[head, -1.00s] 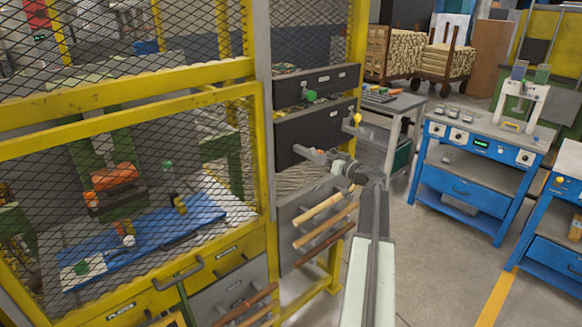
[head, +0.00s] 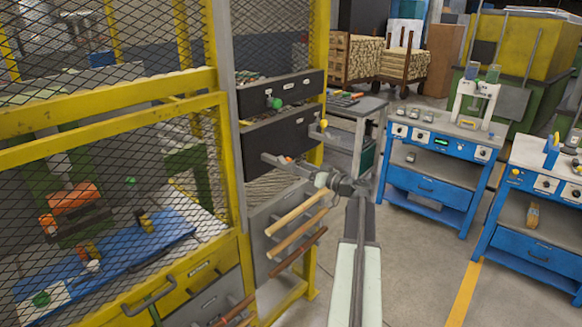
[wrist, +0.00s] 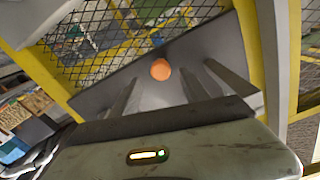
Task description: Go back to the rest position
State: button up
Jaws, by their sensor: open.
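My gripper (head: 292,168) is in the middle of the head view, at the end of my outstretched arm. It is in front of the yellow-framed rack's right end, close to the black drawer fronts. In the wrist view my gripper (wrist: 170,88) shows its fingers apart with nothing between them. A round orange end (wrist: 160,69) shows beyond the fingers against a grey panel; I cannot tell what it belongs to. Wooden rods (head: 303,209) stick out from the rack just below my gripper in the head view.
The yellow mesh cage (head: 110,95) fills the left side. A black drawer (head: 285,133) is behind my gripper. A grey table (head: 358,104) stands beyond. Blue workbenches (head: 428,185) stand at right. Open floor (head: 425,265) lies between my arm and the benches.

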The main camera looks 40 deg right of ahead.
jog(key=shift+s+d, duration=0.15)
jog(key=shift+s, duration=0.7)
jog(key=w+a+f+g+y+p, duration=0.1)
jog(key=a+f+g+p, duration=0.15)
jog(key=a, duration=0.75)
jog(key=a+f+g+y+p, duration=0.2)
jog(key=a+g+p, duration=0.15)
jog(key=a, duration=0.55)
jog(key=w+a+f+g+y+p, duration=0.15)
jog(key=a+g, duration=0.25)
jog(key=a, duration=0.6)
jog(key=s+a+g+h+p, duration=0.3)
jog(key=s+a+g+p, duration=0.1)
jog(key=a, duration=0.7)
jog(key=s+a+n+g+h+p, duration=0.1)
jog(key=s+a+g+h+p, duration=0.2)
jog(key=a, duration=0.9)
jog(key=s+h+p, duration=0.1)
jog(key=s+p, duration=0.1)
jog(key=s, duration=0.1)
jog(key=shift+s+f+g, duration=0.35)
jog(key=shift+f+g, duration=0.05)
